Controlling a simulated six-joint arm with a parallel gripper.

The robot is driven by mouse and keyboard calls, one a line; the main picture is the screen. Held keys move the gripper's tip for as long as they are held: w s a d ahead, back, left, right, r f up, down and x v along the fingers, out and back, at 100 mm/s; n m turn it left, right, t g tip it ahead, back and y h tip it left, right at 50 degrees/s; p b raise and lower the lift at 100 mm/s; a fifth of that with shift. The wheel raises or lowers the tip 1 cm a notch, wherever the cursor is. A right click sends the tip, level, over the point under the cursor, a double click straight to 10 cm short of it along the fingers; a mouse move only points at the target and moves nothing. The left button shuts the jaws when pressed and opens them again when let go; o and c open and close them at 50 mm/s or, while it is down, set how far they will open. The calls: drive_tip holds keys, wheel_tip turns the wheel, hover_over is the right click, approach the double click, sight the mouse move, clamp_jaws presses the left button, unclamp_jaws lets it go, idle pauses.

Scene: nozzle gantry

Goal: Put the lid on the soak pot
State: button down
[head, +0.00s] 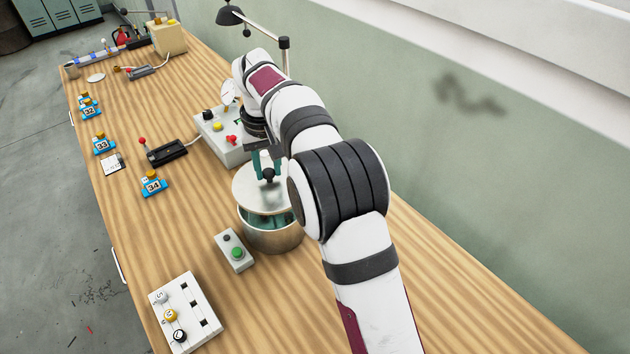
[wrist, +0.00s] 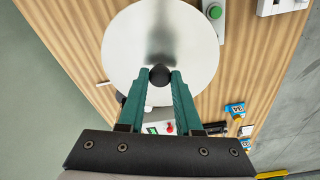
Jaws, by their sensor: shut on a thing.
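The lid (head: 258,193) is a round silver metal disc with a black knob (wrist: 160,76). My gripper (head: 268,174) has its green fingers shut on the knob, one on each side, as the wrist view (wrist: 160,82) shows. The soak pot (head: 272,238) is a round metal pot standing on the table. The lid hangs over the pot, apart from its rim at the front, where a strip of the greenish inside shows below the lid. The far rim is hidden by the lid. In the wrist view the lid (wrist: 150,35) hides the pot.
A small box with a green button (head: 236,253) stands in front of the pot, left. A white block with several pegs (head: 185,312) is nearer. A white control box (head: 220,138) stands close behind the pot.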

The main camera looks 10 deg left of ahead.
sight(268, 181)
drive_tip(key=shift+a+f, duration=0.2)
drive_tip(key=shift+a, duration=0.05)
drive_tip(key=shift+f, duration=2.95)
drive_tip(key=shift+f, duration=0.15)
drive_tip(key=shift+c, duration=0.2)
unclamp_jaws()
drive_tip(key=shift+r, duration=3.5)
